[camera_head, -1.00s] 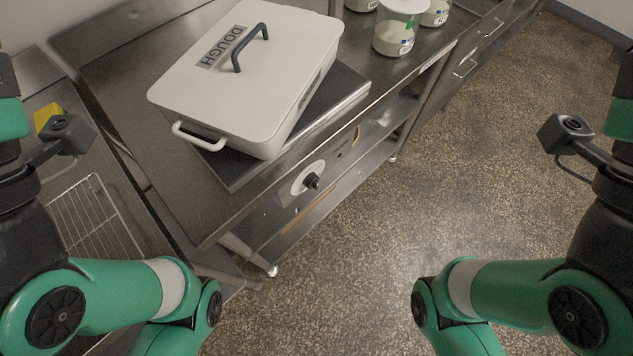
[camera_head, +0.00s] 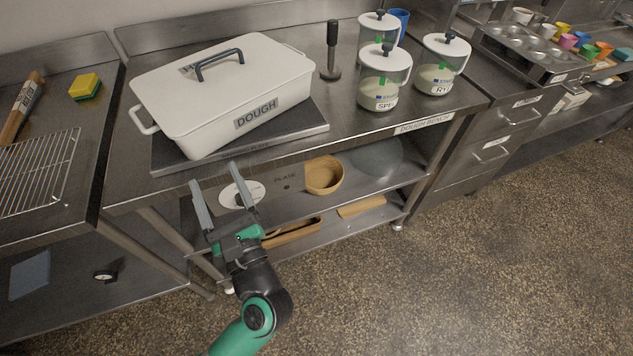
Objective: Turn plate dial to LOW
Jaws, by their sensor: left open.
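The plate dial (camera_head: 257,190) is a white disc with a dark knob, on the front below the dough bench's top. The word PLATE is on the panel to its right. My left gripper (camera_head: 214,173) is open, its two fingers apart and pointing up toward the bench edge. Its right finger overlaps part of the dial in the head view, with the left finger to the dial's left. The knob is partly hidden, so I cannot tell its setting or whether a finger touches it. My right gripper is out of view.
A white lidded box marked DOUGH (camera_head: 225,95) stands on a dark plate (camera_head: 300,126) above the dial. Lidded jars (camera_head: 385,82) stand at its right. The floor (camera_head: 450,270) in front is clear.

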